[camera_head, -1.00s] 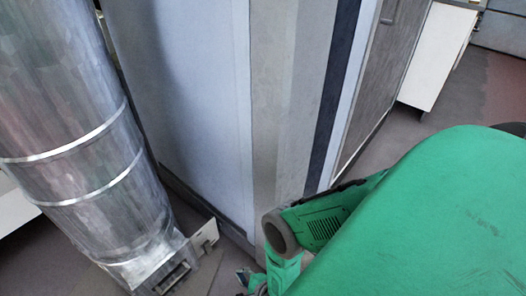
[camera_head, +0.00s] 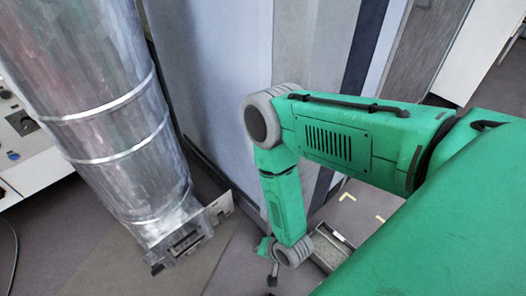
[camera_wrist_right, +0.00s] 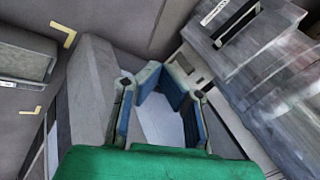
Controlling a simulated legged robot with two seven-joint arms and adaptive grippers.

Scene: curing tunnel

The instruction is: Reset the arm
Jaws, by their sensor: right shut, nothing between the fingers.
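My right arm, green with grey joints, comes in from the right in the head view and bends down at its elbow in front of the tall cabinet. My right gripper (camera_head: 268,262) hangs low at the end of that arm, small and partly hidden by the wrist. In the right wrist view the gripper (camera_wrist_right: 163,78) shows its dark blue-padded fingers, shut with nothing held. My left gripper is not in view.
A large shiny metal duct (camera_head: 110,110) stands at the left, with a bracketed foot (camera_head: 185,240) on the floor. The pale cabinet (camera_head: 205,75) rises behind my arm. A grey open box (camera_head: 330,247) lies near yellow floor marks (camera_head: 347,197). A control panel (camera_head: 18,130) is far left.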

